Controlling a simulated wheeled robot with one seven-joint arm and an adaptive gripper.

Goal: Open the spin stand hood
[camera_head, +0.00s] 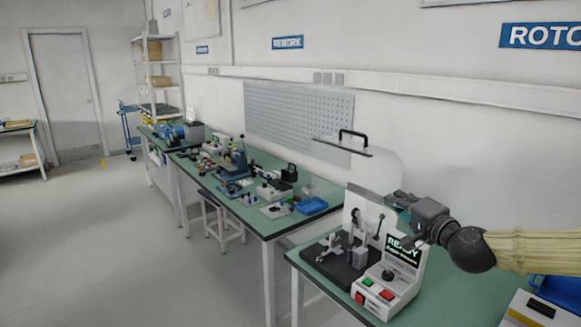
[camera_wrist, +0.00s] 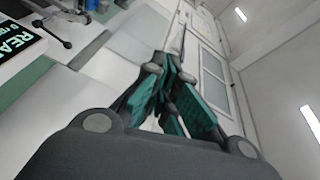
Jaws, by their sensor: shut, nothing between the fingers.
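The spin stand (camera_head: 350,262) is at the lower right of the head view, with a dark base, small fixtures, a READY display and red and green buttons. Its display also shows at the upper left of the wrist view (camera_wrist: 18,42). The clear hood (camera_head: 343,147) appears raised above the stand, its black handle (camera_head: 346,134) on top. My gripper (camera_head: 390,199) is below and to the right of the handle, apart from it, near the stand's back panel. In the wrist view its teal fingers (camera_wrist: 177,68) are together with nothing between them.
The stand sits on a green bench (camera_head: 440,300). A longer bench (camera_head: 262,222) to the left holds tools, parts and a blue tray (camera_head: 311,206). A pegboard (camera_head: 290,115) is on the wall behind. A white device (camera_head: 535,310) stands at the lower right. The floor at left is clear.

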